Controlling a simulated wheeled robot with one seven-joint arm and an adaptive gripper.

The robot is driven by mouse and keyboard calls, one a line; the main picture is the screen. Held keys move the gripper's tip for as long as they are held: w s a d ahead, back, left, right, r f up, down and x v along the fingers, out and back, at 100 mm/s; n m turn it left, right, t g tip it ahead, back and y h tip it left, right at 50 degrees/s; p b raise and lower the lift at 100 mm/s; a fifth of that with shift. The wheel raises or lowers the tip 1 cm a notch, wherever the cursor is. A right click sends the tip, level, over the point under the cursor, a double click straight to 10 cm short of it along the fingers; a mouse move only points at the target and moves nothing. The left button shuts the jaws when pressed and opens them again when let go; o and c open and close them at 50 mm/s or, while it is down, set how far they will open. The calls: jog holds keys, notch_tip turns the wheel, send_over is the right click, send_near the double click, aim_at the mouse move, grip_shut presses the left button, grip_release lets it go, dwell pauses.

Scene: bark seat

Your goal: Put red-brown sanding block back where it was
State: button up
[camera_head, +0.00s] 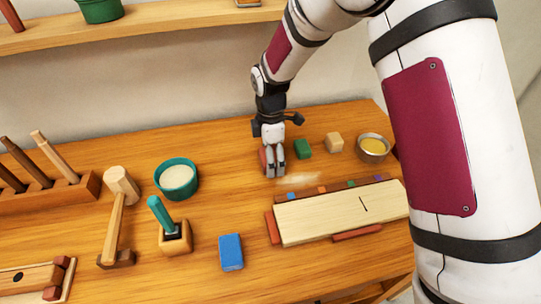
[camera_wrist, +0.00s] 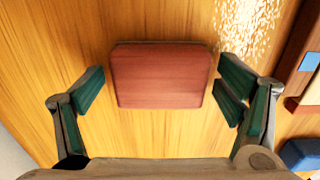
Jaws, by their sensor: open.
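The red-brown sanding block (camera_wrist: 160,75) lies flat on the wooden bench in the wrist view. It sits between the two fingers of my gripper (camera_wrist: 160,90), with a gap of bare wood on each side. My gripper is open, and neither finger touches the block. In the head view my gripper (camera_head: 273,172) points down at the bench, and a small part of the red-brown block (camera_head: 263,160) shows at its left; the rest is hidden behind the fingers.
A green block (camera_head: 303,149), a tan block (camera_head: 334,142) and a metal bowl (camera_head: 373,149) stand right of my gripper. Pale dust (camera_head: 298,180) and a light board (camera_head: 340,211) lie in front. A blue block (camera_head: 231,252), a teal bowl (camera_head: 176,179) and a mallet (camera_head: 119,205) are nearer left.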

notch_tip(320, 180, up, 12)
jog(key=p, duration=0.3)
jog(key=shift+r, duration=0.2)
jog(key=s+d+r+m+t, duration=0.2)
jog(key=s+d+r+m, duration=0.75)
jog(key=d+r, duration=0.45)
jog(key=s+d+r+m+t, duration=0.1)
jog(key=s+d+m, duration=0.3)
jog(key=s, duration=0.6)
jog(key=s+d+r+m+t, duration=0.1)
jog(key=s+d+r+m, duration=0.1)
jog(key=s+d+m, duration=0.2)
jog(key=s+m, duration=0.3)
jog(key=s, duration=0.3)
jog(key=shift+r+m+t, duration=0.35)
jog(key=shift+t, duration=0.05)
